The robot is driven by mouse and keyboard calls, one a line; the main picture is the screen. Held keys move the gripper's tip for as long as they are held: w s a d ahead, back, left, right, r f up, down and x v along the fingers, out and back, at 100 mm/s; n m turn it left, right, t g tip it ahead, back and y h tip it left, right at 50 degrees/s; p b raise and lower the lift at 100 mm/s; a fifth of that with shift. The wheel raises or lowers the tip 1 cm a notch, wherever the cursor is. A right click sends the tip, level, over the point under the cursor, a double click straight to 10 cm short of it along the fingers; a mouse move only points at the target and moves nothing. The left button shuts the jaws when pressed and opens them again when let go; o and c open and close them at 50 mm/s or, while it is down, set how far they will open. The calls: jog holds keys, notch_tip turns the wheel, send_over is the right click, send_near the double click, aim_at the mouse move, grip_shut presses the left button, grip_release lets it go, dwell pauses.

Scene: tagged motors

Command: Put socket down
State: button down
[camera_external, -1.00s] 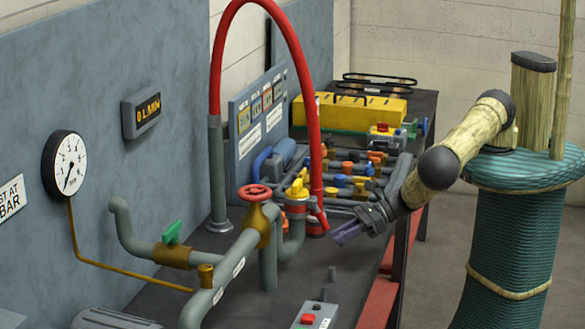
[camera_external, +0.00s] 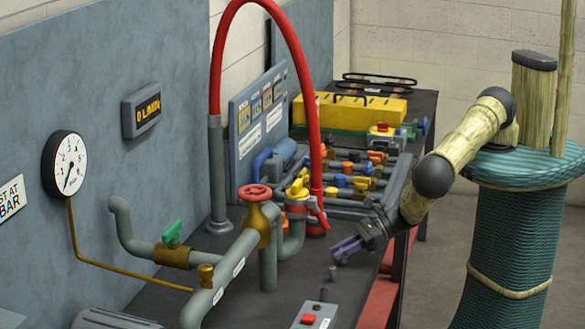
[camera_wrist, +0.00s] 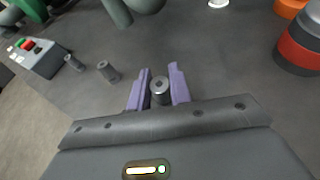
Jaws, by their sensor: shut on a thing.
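My gripper (camera_external: 346,249) has purple fingers and is low over the dark bench top in the external view. In the wrist view my gripper (camera_wrist: 159,78) is shut on a grey cylindrical socket (camera_wrist: 160,88), held between the two fingers with its round end facing the camera. The held socket cannot be made out in the external view, and I cannot tell if it touches the bench. Another grey socket (camera_wrist: 109,71) stands apart on the bench, left of the fingers; it also shows in the external view (camera_external: 332,273). A smaller one (camera_wrist: 74,63) stands farther left.
A grey control box (camera_external: 314,317) with a red button is at the bench's front. Grey pipes with a red handwheel (camera_external: 255,193) stand left of my gripper. A red hose (camera_external: 303,100) arches behind.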

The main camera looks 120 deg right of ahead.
jog(key=shift+f, duration=0.2)
jog(key=c, duration=1.3)
grip_release()
jog(key=shift+r, duration=0.1)
jog(key=shift+r, duration=0.1)
jog(key=v, duration=0.5)
jog(key=p+v, duration=0.1)
jog(key=v, duration=0.4)
jog(key=shift+s+r, duration=0.25)
jog(key=shift+r, duration=0.1)
jog(key=shift+s+a+r+p, duration=0.15)
jog(key=shift+s+p, duration=0.25)
jog(key=shift+s, duration=0.25)
jog(key=shift+w, duration=0.1)
